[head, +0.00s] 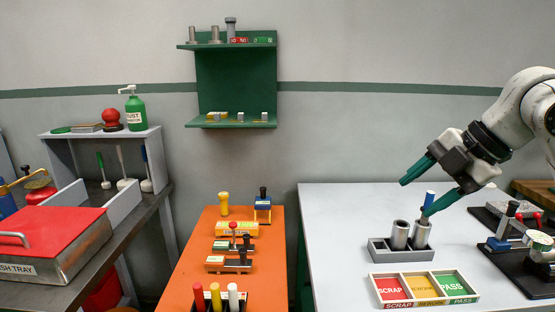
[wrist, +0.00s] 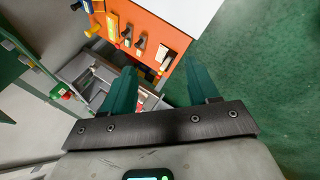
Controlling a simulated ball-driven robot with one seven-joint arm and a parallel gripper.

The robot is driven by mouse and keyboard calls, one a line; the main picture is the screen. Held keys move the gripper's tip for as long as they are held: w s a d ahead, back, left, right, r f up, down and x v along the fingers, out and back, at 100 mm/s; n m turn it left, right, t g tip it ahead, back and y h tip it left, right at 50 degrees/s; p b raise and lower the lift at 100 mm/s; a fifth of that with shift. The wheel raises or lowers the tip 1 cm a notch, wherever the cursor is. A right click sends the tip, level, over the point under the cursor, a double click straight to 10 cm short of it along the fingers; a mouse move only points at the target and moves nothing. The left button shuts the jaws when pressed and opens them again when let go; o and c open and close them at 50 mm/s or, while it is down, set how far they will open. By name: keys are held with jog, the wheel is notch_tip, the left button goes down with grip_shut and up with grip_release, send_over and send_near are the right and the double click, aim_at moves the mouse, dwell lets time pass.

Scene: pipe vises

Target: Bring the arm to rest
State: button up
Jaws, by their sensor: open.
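My gripper (head: 424,188) is at the right in the head view, above the white table (head: 335,225). Its two green fingers are spread apart with nothing between them. The lower finger is close to a blue-topped piece in the grey block (head: 380,252); I cannot tell whether they touch. The block holds two metal cylinders (head: 400,235). In the wrist view the open fingers (wrist: 163,88) point toward the orange table (wrist: 165,25) and the floor.
A tray with SCRAP, REWORK and PASS sections (head: 424,289) lies in front of the block. Vises (head: 505,225) stand at the right. The orange table (head: 195,250) carries several fixtures. A green shelf (head: 235,80) hangs on the wall. The white table's left part is clear.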

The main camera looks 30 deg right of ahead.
jog(key=w+a+f+m+t+y+p, duration=0.1)
jog(key=w+a+f+m, duration=0.35)
jog(key=a+f, duration=0.3)
jog(key=w+a+f+m+t+y+p, duration=0.1)
jog(key=w+a+f+m, duration=0.4)
jog(key=f, duration=0.3)
jog(key=s+a+f+m+g+p, duration=0.1)
jog(key=s+a+f+m, duration=0.1)
jog(key=s+a+f, duration=0.35)
jog(key=s+a+f+m+g, duration=0.1)
jog(key=s+a+f+m, duration=0.15)
jog(key=f, duration=0.65)
jog(key=s+f+m+g+h, duration=0.1)
jog(key=s+f, duration=0.2)
jog(key=s, duration=0.3)
jog(key=s+d+f+m+g+h+p, duration=0.1)
jog(key=s+f+m+g+h, duration=0.1)
jog(key=s+f, duration=0.2)
jog(key=s+f+m+g+h, duration=0.1)
jog(key=s+f+g, duration=0.1)
jog(key=s, duration=0.7)
jog(key=shift+s+d+f+h, duration=0.15)
jog(key=shift+s+f+h, duration=0.2)
jog(key=shift+f, duration=0.35)
